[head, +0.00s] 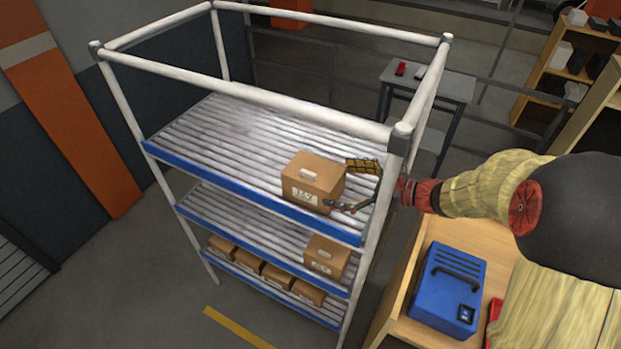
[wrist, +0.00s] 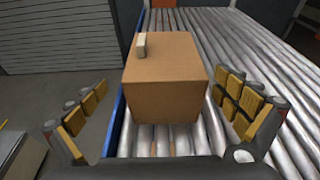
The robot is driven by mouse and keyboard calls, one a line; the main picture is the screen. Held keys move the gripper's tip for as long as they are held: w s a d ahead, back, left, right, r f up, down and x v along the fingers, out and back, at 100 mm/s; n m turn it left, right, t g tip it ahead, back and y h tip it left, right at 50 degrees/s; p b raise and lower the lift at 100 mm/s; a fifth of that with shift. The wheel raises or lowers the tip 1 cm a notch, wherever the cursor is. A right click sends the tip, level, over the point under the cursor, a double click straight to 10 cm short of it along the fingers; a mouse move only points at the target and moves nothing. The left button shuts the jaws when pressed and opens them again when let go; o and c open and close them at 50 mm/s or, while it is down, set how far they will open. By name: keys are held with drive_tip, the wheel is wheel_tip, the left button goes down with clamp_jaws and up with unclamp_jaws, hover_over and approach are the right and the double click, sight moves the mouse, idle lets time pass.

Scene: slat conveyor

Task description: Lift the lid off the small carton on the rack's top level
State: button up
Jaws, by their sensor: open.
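The small brown carton (head: 312,184) stands on the rack's top level (head: 220,130), close to its blue front edge and right end. A pale block-like handle (head: 308,175) sits on its top, and a white label is on its front. In the wrist view the carton (wrist: 165,85) is straight ahead, with the handle (wrist: 141,45) at its upper left. The seam between lid and carton cannot be made out. My gripper (head: 352,186) is open at the carton's right end. Its yellow-padded fingers (wrist: 165,108) are spread wide on either side of the carton, apart from it.
White rack posts and a top rail (head: 260,98) frame the level; one post (head: 385,190) stands close to my gripper. Lower levels hold more cartons (head: 326,258). A blue case (head: 447,290) sits on a wooden bench at lower right. The top level is clear left of the carton.

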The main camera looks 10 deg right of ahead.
sight(314, 177)
drive_tip(key=shift+w+a+f, duration=0.15)
drive_tip(key=shift+a+f, duration=0.1)
drive_tip(key=shift+a, duration=0.05)
drive_tip(key=x, duration=0.3)
drive_tip(key=p+x, duration=0.1)
drive_tip(key=x, duration=0.3)
drive_tip(key=shift+w+d+r, duration=0.15)
drive_tip(key=shift+w, duration=0.2)
drive_tip(key=c, duration=0.3)
drive_tip(key=c, duration=0.8)
drive_tip(key=shift+c, duration=0.3)
